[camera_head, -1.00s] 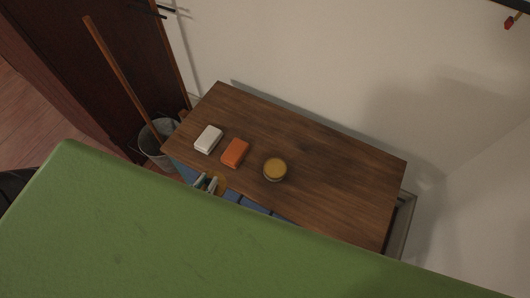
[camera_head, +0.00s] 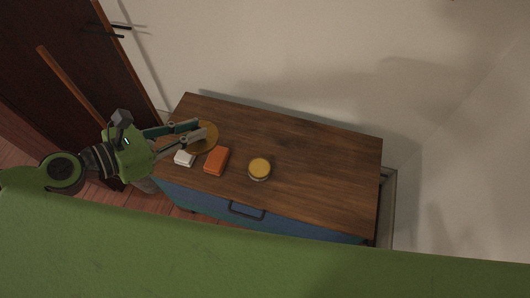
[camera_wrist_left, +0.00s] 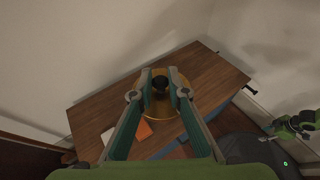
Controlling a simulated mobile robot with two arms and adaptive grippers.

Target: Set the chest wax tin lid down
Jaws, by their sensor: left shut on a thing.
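My left gripper (camera_head: 201,132) reaches in from the left over the left end of the wooden top. It is shut on the chest wax tin lid (camera_head: 208,142), a flat gold disc. In the left wrist view the fingers of my gripper (camera_wrist_left: 160,87) close on the dark knob in the middle of the lid (camera_wrist_left: 168,110). I cannot tell whether the lid touches the wood. The round wax tin (camera_head: 259,169), with a yellow top face, stands to the right of the lid on the chest top (camera_head: 310,165).
An orange block (camera_head: 216,161) and a white block (camera_head: 184,158) lie near the front left edge, the white one partly covered by my gripper. The chest top is clear to the right of the tin. A wall (camera_head: 300,60) stands behind, a dark door (camera_head: 70,50) at left.

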